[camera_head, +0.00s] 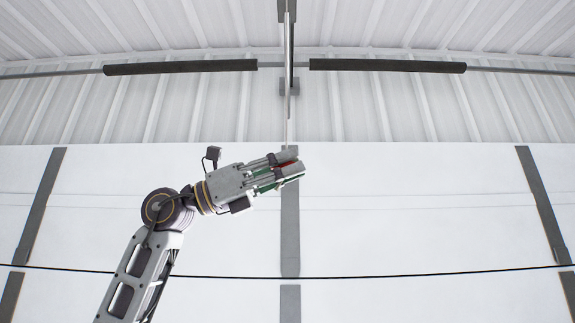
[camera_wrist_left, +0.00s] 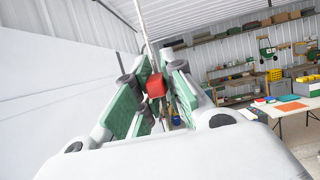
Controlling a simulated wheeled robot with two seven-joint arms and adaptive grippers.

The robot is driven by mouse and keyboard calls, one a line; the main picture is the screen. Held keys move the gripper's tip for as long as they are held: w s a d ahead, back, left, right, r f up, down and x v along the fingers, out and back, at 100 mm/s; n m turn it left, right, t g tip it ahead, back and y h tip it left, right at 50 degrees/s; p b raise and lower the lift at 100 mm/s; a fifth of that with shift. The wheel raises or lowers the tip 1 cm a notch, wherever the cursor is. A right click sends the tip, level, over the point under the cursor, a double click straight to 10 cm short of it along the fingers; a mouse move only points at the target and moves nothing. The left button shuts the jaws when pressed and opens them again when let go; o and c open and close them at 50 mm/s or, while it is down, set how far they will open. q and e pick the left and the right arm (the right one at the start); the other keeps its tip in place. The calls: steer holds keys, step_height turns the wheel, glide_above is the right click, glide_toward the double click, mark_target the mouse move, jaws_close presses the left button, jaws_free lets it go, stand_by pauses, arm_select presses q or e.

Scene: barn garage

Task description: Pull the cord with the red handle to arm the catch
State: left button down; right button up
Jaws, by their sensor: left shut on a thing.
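The red handle (camera_head: 287,163) hangs at the lower end of a thin, pale cord (camera_head: 286,130) in the head view, in front of the white garage door. My left gripper (camera_head: 287,170) is shut on the red handle, and its fingers hide part of it. In the left wrist view the red handle (camera_wrist_left: 156,85) sits between the green finger pads, with the cord (camera_wrist_left: 147,38) running up from it. Above, the cord passes beside a metal rail (camera_head: 288,55). My right gripper is not in view.
The white door (camera_head: 420,215) with grey vertical strips fills the background. Dark spring tubes (camera_head: 180,66) lie along the bar above it. In the wrist view, a white table (camera_wrist_left: 300,107) with colored items and wall shelves (camera_wrist_left: 235,83) stand at the right.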

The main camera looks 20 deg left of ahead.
arm_select(q)
step_height(320, 180, down, 3)
steer(key=shift+r+b, duration=0.15)
steer(key=shift+b, duration=0.6)
steer(key=c, duration=1.5)
jaws_free()
steer(key=shift+a, duration=0.1)
steer(key=shift+v, duration=5.95)
